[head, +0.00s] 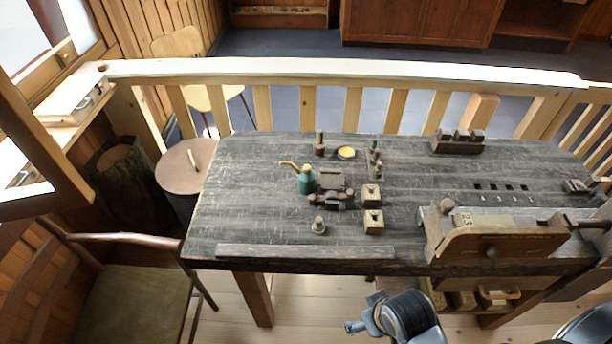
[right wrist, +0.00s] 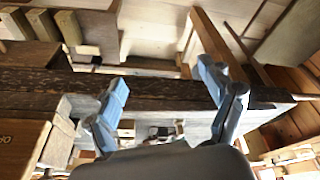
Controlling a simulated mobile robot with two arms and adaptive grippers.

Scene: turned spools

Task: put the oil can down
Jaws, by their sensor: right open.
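The oil can (head: 306,182) is teal with a yellow spout pointing left. It stands upright on the dark wooden workbench (head: 248,190), left of the middle, and no gripper touches it. My right gripper (head: 361,312) shows at the bottom of the head view, in front of the bench's near edge and well apart from the can. In the right wrist view my right gripper (right wrist: 162,76) has its two fingers wide apart with nothing between them. I cannot make out the oil can in that view. My left gripper is not in view.
Close by the can are a dark reddish device (head: 333,198), small wooden blocks (head: 371,194) and a yellow-topped tin (head: 346,153). A wooden vise (head: 490,245) is at the front right. The bench's left part is mostly clear. A chair (head: 135,295) stands at left.

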